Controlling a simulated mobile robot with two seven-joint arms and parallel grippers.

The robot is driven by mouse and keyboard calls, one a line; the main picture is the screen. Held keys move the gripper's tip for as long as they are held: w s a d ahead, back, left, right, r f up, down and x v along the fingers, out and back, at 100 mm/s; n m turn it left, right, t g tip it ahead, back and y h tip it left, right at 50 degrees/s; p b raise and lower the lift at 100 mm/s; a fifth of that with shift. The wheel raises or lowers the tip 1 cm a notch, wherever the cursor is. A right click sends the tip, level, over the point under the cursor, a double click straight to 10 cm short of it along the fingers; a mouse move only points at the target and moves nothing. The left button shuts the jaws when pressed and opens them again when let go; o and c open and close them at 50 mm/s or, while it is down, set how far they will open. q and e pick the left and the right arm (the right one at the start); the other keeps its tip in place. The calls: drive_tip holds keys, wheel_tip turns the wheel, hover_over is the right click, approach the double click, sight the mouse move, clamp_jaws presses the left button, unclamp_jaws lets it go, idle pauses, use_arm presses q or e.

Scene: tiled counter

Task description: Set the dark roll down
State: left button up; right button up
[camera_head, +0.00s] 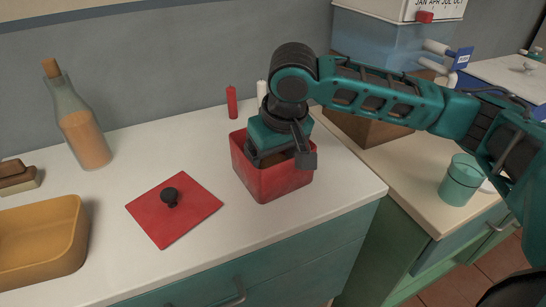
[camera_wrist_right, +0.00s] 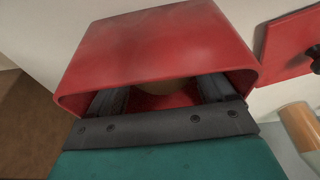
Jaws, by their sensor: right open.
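A red open-topped box (camera_head: 252,178) stands on the white counter, and it also fills much of the right wrist view (camera_wrist_right: 150,45). My right gripper (camera_head: 279,158) reaches down into the box. In the right wrist view its two fingers (camera_wrist_right: 160,92) are spread apart inside the box. A rounded brown thing (camera_wrist_right: 168,87), perhaps the dark roll, shows partly between and beyond the fingers, resting in the box as far as I can see. Most of it is hidden by the box wall and gripper. My left gripper is not in view.
A red square lid with a black knob (camera_head: 195,207) lies left of the box. A yellow tray (camera_head: 70,235), brown blocks (camera_head: 18,181) and a bottle (camera_head: 85,137) stand further left. A red candle (camera_head: 232,103) is behind the box. A teal cup (camera_head: 460,182) is right.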

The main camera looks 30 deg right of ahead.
drive_tip(key=shift+r, duration=0.15)
drive_tip(key=p+v, duration=0.1)
drive_tip(key=v, duration=0.5)
drive_tip(key=shift+r+p, duration=0.4)
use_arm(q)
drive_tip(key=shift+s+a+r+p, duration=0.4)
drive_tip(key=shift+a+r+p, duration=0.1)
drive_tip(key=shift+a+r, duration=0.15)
use_arm(e)
drive_tip(key=v, duration=0.5)
drive_tip(key=shift+s+r, duration=0.1)
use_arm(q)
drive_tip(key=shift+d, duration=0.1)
